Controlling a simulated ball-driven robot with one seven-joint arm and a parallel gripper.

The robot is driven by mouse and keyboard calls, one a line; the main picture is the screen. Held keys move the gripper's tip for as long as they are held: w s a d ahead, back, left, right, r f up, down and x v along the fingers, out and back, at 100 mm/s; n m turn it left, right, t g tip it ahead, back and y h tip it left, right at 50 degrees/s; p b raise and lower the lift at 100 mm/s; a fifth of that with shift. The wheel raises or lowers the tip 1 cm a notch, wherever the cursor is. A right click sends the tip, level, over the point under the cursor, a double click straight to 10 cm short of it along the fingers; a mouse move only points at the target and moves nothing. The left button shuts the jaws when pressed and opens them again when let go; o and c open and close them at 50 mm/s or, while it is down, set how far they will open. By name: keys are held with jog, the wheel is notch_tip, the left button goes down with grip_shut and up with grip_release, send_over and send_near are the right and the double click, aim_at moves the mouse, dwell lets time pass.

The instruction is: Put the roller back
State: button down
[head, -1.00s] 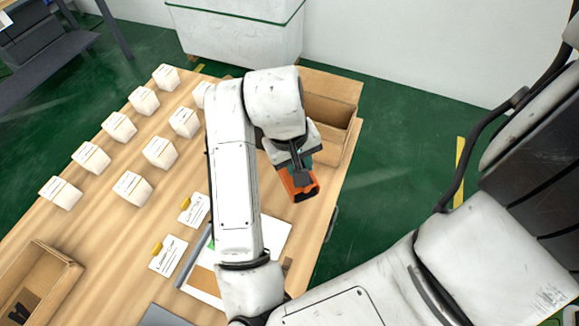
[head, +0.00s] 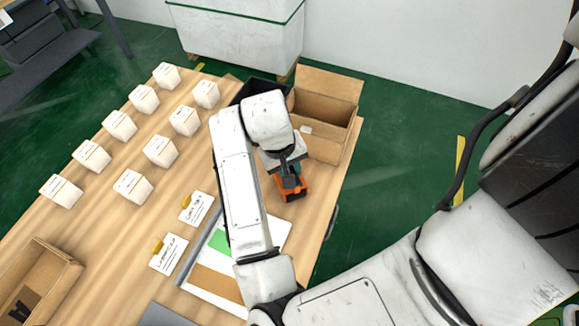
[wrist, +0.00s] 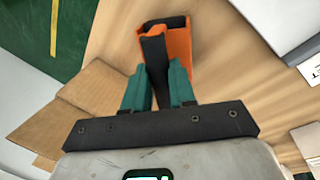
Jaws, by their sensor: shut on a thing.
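The roller is an orange device with a black handle. In the head view the orange roller (head: 292,188) is at the table's right side, just below the open cardboard box. My gripper (head: 289,172) is above it and partly hides it. In the wrist view my gripper (wrist: 157,80) has its green fingers closed around the roller's black handle, and the orange body (wrist: 178,45) shows beyond the fingertips. The roller is over the wooden table; I cannot tell whether it touches the surface.
An open cardboard box (head: 325,142) and a dark bin (head: 250,88) stand at the table's far end. Several white boxes (head: 160,151) stand in rows at left. Two labelled cards (head: 168,254) and a white board (head: 268,232) lie nearer. Another cardboard box (head: 62,262) is at lower left.

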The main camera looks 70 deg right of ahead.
aim_at(281, 183)
jog(key=shift+f+b, duration=0.55)
jog(key=shift+f, duration=0.15)
jog(key=c, duration=1.2)
grip_release()
jog(key=shift+o, duration=1.4)
jog(key=shift+r, duration=0.2)
jog(key=shift+r+p, duration=0.3)
jog(key=shift+p, duration=0.05)
notch_tip(281, 183, up, 12)
jog(key=w+a+p, duration=0.1)
jog(key=shift+w+a+r+p, duration=0.15)
jog(key=shift+w+a+p, duration=0.15)
jog(key=shift+a+p, duration=0.1)
